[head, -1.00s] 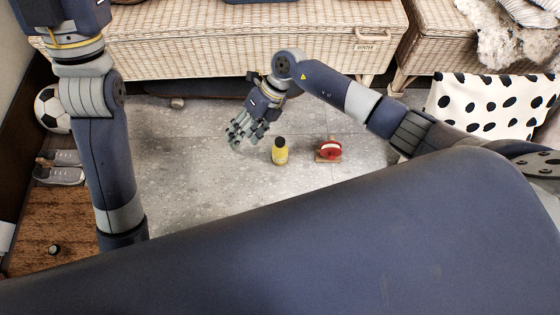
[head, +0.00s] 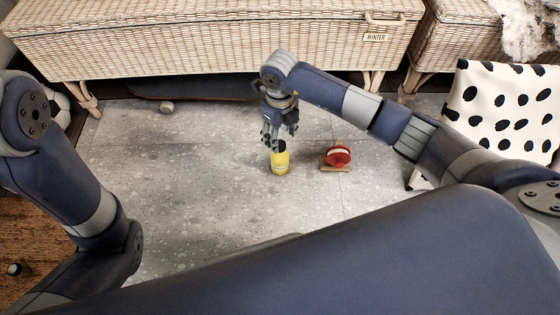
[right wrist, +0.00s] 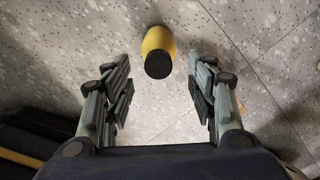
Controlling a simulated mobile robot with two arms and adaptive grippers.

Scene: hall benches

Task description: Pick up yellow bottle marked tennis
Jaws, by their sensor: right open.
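The yellow bottle (head: 281,161) with a dark cap stands upright on the grey tiled floor in the head view. My right gripper (head: 279,141) is just above and behind it there, its fingers overlapping the cap. In the right wrist view the yellow bottle (right wrist: 158,41) shows beyond the open fingers of my right gripper (right wrist: 164,92), its black cap towards the camera, roughly centred between them. No contact shows in that view. The lettering on the bottle is too small to read. My left arm is at the left of the head view, but its gripper is out of sight.
A red round item on a wooden base (head: 337,158) stands close to the right of the bottle. A wicker bench (head: 220,45) spans the back, with a skateboard (head: 195,88) beneath. A black-spotted white cloth (head: 497,115) is at right. The floor left of the bottle is clear.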

